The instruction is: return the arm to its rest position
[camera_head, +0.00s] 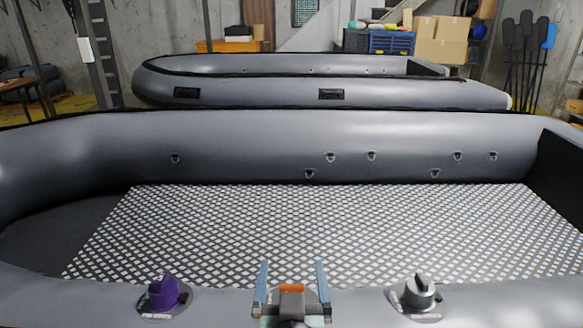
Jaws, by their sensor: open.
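My gripper (291,282) shows at the bottom middle of the view, with its two blue fingers spread apart and nothing between them. It is over the near tube (235,303) of a grey inflatable boat. A purple valve piece (164,291) sits on a round base on that tube, to the left of my gripper. A grey metal valve piece (420,291) sits on a similar base to the right. My gripper is apart from both. Most of my arm is hidden below the frame.
The boat's patterned floor (320,230) is clear. Its far tube (250,145) carries several small fittings. A second grey boat (250,92) lies behind. Cardboard boxes (440,42), blue crates (390,42) and dark paddles (516,55) stand at the back right.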

